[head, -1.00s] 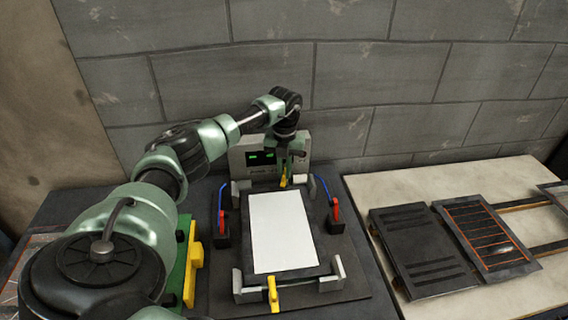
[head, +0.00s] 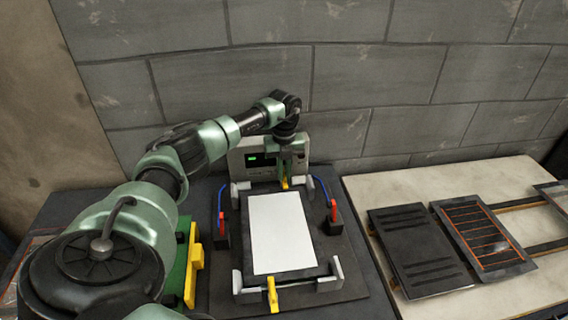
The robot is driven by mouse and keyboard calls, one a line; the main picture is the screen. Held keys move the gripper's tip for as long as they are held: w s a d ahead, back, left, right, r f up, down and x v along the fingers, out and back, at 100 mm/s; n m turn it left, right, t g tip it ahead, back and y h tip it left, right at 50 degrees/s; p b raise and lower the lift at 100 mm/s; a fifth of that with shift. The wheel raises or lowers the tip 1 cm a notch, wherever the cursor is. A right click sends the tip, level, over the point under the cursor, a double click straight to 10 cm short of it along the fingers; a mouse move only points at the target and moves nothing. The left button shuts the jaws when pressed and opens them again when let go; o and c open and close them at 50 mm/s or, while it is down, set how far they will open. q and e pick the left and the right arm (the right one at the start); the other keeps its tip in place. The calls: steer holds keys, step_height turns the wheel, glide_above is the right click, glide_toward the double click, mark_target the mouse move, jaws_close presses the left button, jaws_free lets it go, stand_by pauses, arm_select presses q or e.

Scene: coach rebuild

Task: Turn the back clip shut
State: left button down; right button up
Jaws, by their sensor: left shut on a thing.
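The yellow back clip (head: 285,184) is at the back edge of the fixture, behind the white panel (head: 281,232). Only its lower tip shows; my left gripper hides the rest. My left gripper (head: 287,171) points down at the clip and is shut on it, though the fingertips are small and partly merged with the clip. The panel lies flat in a dark frame between grey corner blocks. A second yellow clip (head: 272,294) stands at the front edge of the fixture. My right gripper is not in view.
A grey box with a green display (head: 258,162) stands close behind the clip, against the block wall. Red-handled probes with blue cables (head: 333,211) flank the panel. A dark ribbed plate (head: 420,248) and an orange-lined panel (head: 484,238) lie on the pale bench at right.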

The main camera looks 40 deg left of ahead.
arm_select(q)
steer(key=shift+w+r, duration=0.1)
steer(key=c, duration=1.5)
jaws_free()
